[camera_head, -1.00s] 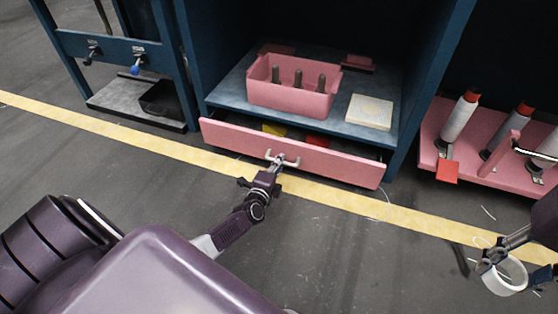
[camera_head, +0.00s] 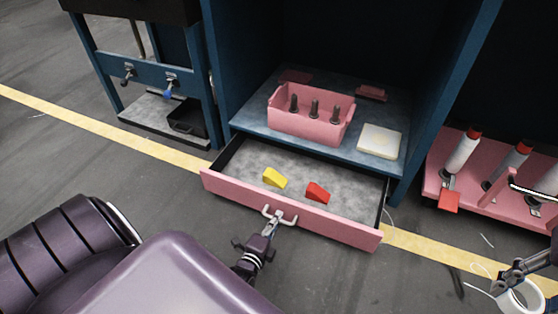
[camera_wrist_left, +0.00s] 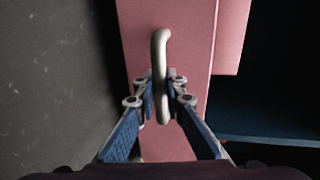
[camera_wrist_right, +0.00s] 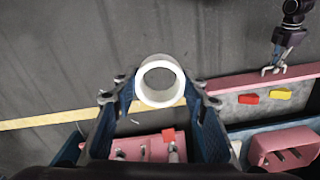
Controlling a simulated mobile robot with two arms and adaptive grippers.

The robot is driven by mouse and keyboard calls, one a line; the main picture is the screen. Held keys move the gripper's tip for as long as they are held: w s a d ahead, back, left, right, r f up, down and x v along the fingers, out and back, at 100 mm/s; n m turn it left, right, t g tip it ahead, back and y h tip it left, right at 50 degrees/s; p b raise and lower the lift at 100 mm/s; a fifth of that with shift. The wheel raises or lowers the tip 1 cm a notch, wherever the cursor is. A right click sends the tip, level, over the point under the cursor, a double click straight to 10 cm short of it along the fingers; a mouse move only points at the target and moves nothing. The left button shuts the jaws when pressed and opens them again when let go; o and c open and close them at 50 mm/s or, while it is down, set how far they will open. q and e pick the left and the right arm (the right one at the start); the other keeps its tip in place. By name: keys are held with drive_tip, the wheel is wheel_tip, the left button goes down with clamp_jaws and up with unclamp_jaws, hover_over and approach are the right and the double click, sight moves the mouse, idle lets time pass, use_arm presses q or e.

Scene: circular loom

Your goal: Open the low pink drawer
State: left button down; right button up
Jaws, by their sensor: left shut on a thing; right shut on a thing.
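The low pink drawer (camera_head: 235,191) stands well out from the blue cabinet, its grey inside showing. A yellow block (camera_head: 275,178) and a red block (camera_head: 317,193) lie in it. My left gripper (camera_head: 275,222) is at the drawer's pale handle (camera_head: 281,217). In the left wrist view, its fingers (camera_wrist_left: 160,100) are shut on the handle (camera_wrist_left: 160,50), against the pink front. My right gripper (camera_wrist_right: 160,95) is shut on a white ring (camera_wrist_right: 161,98), held in the air at the lower right of the head view (camera_head: 520,296).
A pink box (camera_head: 290,124) with dark pegs and a cream block (camera_head: 380,141) sit on the shelf above the drawer. A pink rack (camera_head: 435,178) with white spools stands at right. A blue frame (camera_head: 150,78) stands at left. Grey floor lies in front.

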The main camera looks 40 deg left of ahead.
use_arm(q)
drive_tip(key=shift+f, duration=0.1)
drive_tip(key=c, duration=2)
unclamp_jaws()
